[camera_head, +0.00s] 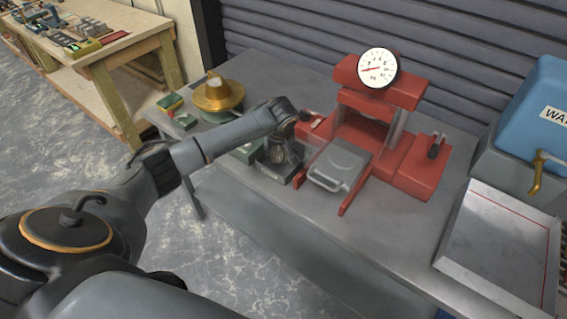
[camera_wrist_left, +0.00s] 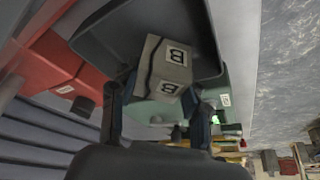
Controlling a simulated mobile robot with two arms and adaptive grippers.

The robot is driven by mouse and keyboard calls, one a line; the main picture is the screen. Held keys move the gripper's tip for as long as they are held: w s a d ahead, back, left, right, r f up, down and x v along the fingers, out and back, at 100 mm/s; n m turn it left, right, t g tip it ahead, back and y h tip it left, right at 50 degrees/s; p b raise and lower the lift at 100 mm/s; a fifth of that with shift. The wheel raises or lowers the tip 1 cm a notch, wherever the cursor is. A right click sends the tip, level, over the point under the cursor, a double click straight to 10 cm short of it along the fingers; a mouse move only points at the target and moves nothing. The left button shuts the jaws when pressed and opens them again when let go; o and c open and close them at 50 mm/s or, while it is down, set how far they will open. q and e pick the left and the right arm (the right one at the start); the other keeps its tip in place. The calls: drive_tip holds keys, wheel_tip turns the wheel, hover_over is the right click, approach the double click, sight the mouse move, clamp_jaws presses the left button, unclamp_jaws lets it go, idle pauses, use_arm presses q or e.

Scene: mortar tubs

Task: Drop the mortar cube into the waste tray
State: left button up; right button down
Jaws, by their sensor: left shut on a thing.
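My left gripper (camera_head: 284,152) is over a dark grey tray (camera_head: 272,175), just left of the red press. This tray looks like the waste tray, but I cannot read its label. In the left wrist view, the gripper (camera_wrist_left: 157,118) is shut on a grey mortar cube (camera_wrist_left: 165,68) with "B" on two faces. The dark tray (camera_wrist_left: 206,35) shows behind the cube. I cannot tell whether the cube touches it. In the head view the cube is mostly hidden by the gripper. My right gripper is not in view.
The red press (camera_head: 415,165) with a round dial (camera_head: 378,68) stands close right of the gripper. A grey handled plate (camera_head: 340,165) is in front. Brass flow table (camera_head: 218,95) stands behind left. A blue tank (camera_head: 535,120) and a flat metal tray (camera_head: 495,250) are at right.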

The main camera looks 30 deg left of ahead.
use_arm(q)
drive_tip(key=o, duration=1.3)
drive_tip(key=shift+c, duration=0.2)
drive_tip(key=shift+o, duration=1)
drive_tip(key=shift+r, duration=0.1)
drive_tip(key=shift+s+d+r, duration=0.15)
drive_tip(key=shift+r, duration=0.2)
drive_tip(key=v, duration=1.1)
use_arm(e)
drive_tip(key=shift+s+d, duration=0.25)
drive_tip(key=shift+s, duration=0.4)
